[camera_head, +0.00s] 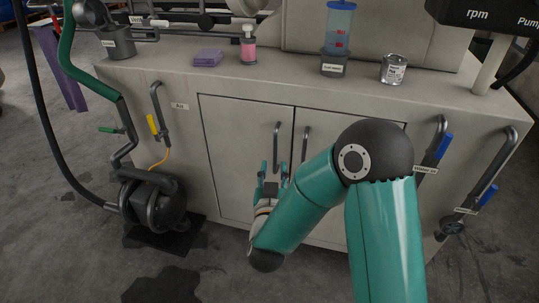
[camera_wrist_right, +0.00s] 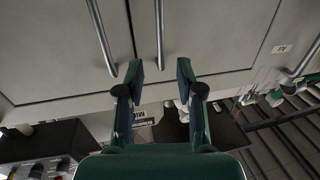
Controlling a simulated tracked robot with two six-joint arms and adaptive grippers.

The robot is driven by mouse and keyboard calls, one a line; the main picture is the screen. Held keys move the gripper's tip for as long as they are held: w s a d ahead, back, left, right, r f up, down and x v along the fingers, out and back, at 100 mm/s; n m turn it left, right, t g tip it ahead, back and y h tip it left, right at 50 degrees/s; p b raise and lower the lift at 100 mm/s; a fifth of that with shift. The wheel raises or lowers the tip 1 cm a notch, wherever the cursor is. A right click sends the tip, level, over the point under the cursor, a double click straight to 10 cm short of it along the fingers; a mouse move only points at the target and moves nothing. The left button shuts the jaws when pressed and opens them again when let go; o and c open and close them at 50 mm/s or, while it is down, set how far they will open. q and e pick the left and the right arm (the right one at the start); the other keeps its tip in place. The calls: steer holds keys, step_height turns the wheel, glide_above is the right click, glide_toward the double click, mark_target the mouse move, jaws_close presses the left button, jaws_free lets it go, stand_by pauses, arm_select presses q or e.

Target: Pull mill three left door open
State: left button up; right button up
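The left door (camera_head: 236,150) of the grey mill cabinet is shut, flush with the cabinet front. Its upright bar handle (camera_head: 277,146) is near the door's right edge. My right gripper (camera_head: 274,168) is open and empty in front of this door, around the handle's lower end in the picture. In the wrist view, which looks upside down, the same handle (camera_wrist_right: 159,30) runs between the two spread fingertips (camera_wrist_right: 160,70). I cannot tell how deep it sits between them. My left gripper is not in view.
The right door (camera_head: 345,125) is shut; its handle (camera_head: 305,143) is close beside the left one. A dark pump (camera_head: 153,203) and hose are at the left.

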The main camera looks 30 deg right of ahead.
mark_target(275, 148)
steer(key=b+x, duration=0.1)
steer(key=x, duration=0.8)
steer(key=shift+w+d, duration=0.2)
steer(key=shift+w, duration=0.05)
steer(key=shift+c, duration=0.2)
jaws_close()
